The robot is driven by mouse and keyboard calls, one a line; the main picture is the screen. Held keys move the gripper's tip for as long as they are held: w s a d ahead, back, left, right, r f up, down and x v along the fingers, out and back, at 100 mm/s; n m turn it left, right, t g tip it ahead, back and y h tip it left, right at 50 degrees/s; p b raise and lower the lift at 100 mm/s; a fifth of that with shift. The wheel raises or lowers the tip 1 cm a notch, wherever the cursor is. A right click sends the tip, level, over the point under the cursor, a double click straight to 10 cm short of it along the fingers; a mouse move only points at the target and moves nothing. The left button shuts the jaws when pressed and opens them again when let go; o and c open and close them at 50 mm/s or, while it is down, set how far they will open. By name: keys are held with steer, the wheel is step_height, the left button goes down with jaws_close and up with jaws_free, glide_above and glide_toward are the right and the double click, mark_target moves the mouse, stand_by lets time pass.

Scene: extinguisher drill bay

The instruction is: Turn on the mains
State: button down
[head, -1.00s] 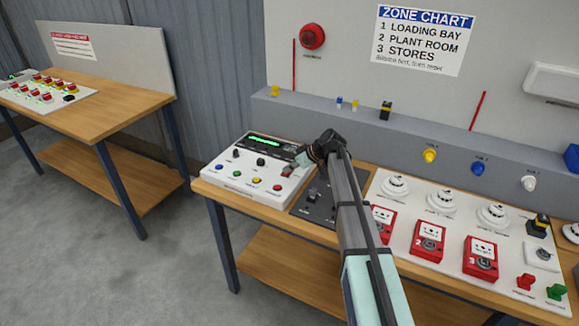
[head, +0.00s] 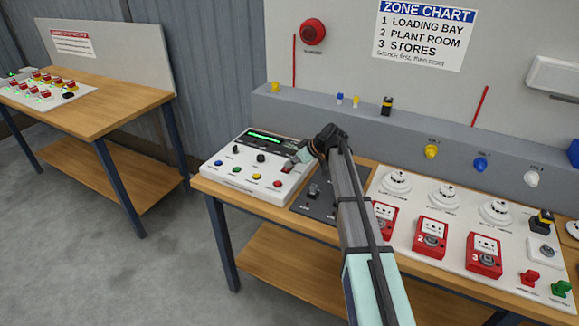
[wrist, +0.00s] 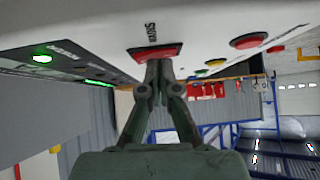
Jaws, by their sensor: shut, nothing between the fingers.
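The white control panel (head: 225,178) stands at the left end of the near bench, with a lit green display (head: 264,137), knobs and coloured buttons. The red mains switch (head: 287,169) is at the panel's right side, partly hidden by my gripper (head: 291,162). A green light (wrist: 42,58) glows on the panel. Which way the switch is tipped is hard to tell.
A dark switch plate (head: 318,196) lies right of the panel, under my arm. Red call points (head: 431,238) and white detectors (head: 443,197) are on a board further right. A grey ledge (head: 330,112) runs behind. Another bench (head: 105,105) stands left across open floor.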

steer(key=shift+w+d+r, duration=0.1)
steer(key=shift+w, duration=0.05)
steer(key=shift+r, duration=0.1)
steer(key=shift+r, duration=0.25)
steer(key=r, duration=0.4)
steer(key=shift+s+p, duration=0.2)
steer(key=shift+p, duration=0.1)
steer(key=s+b+v, duration=0.1)
steer(key=b+v, duration=0.2)
steer(key=v, duration=0.6)
steer(key=shift+s, duration=0.25)
